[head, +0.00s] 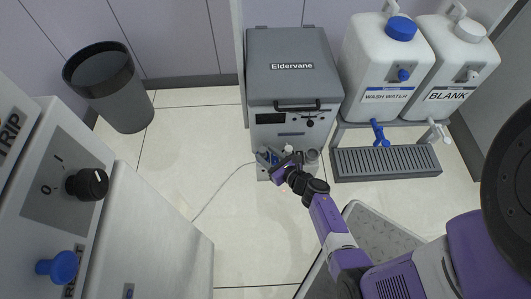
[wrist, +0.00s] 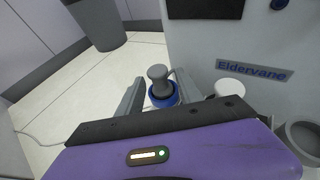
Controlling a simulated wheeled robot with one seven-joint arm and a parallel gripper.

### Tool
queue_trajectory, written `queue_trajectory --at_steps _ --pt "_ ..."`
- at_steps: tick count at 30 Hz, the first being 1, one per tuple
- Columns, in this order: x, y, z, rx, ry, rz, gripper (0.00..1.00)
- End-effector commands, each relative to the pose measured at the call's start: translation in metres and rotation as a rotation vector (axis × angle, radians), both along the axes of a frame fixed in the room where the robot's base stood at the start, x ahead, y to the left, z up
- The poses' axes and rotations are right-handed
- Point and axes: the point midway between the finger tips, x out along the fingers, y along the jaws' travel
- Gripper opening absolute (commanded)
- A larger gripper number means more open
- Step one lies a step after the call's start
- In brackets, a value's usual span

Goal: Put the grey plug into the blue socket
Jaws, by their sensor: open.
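The grey plug (wrist: 158,78) stands upright in the wrist view, between the two fingers of my gripper (wrist: 159,85). The fingers are apart, with a gap on both sides of the plug. The blue socket (wrist: 162,98) shows as a blue ring around the plug's lower part. The plug looks to be in the ring, but its lower end is hidden, so how deep it sits cannot be told. In the head view my gripper (head: 274,164) is at the low front ledge of the grey Eldervane machine (head: 287,75), and it hides most of the plug.
A white round cap (wrist: 229,88) and a grey cup (wrist: 301,137) are right of the fingers on the ledge. A thin cable (head: 222,188) runs over the floor. A bin (head: 105,85) stands left; water containers (head: 387,65) and a drain tray (head: 386,162) are right.

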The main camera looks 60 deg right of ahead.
Motion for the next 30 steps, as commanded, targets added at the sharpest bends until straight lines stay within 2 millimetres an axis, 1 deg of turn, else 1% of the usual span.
queue_trajectory --at_steps 1,6,12,16,19,21,23,26,27,29,30 --pt "-0.010 0.006 0.007 0.005 0.003 0.002 0.43" --pt "-0.044 0.017 0.019 0.003 0.003 0.003 0.43" --pt "-0.078 0.026 0.031 0.003 0.002 0.003 0.43" --pt "-0.092 0.029 0.034 0.002 0.003 0.003 0.43" --pt "-0.097 0.031 0.037 0.005 -0.001 0.001 0.43" --pt "-0.100 0.037 0.040 0.036 -0.017 -0.008 0.43" --pt "-0.102 0.048 0.049 0.098 -0.050 -0.028 0.43" --pt "-0.109 0.076 0.074 0.297 -0.147 -0.087 0.43" --pt "-0.114 0.089 0.088 0.410 -0.196 -0.119 0.43" --pt "-0.123 0.108 0.112 0.599 -0.273 -0.167 0.43" --pt "-0.131 0.120 0.128 0.736 -0.321 -0.198 0.43"
